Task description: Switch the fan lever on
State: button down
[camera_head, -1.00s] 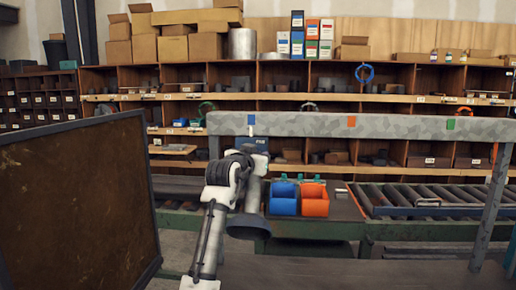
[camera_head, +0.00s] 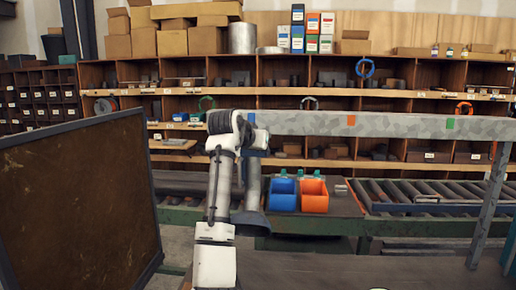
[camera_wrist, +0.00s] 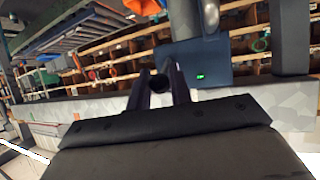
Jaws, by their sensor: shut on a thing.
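In the wrist view, my gripper (camera_wrist: 160,92) has its two dark fingers on either side of a dark round knob (camera_wrist: 158,83), which looks like the end of the fan lever. The fingers are shut on it. The blue fan box (camera_wrist: 206,64) with a small green mark is just right of the fingers. The rest of the lever is hidden, so I cannot tell its on or off position.
A grey speckled beam (camera_head: 390,124) with coloured tags crosses in front. A dark board (camera_head: 80,200) stands at left.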

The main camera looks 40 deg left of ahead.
jog(key=c, duration=1.3)
grip_release()
jog(key=b+v, duration=0.5)
jog(key=v, duration=0.8)
jog(key=shift+s+d+r, duration=0.15)
jog(key=shift+s+r, duration=0.05)
jog(key=shift+s, duration=0.1)
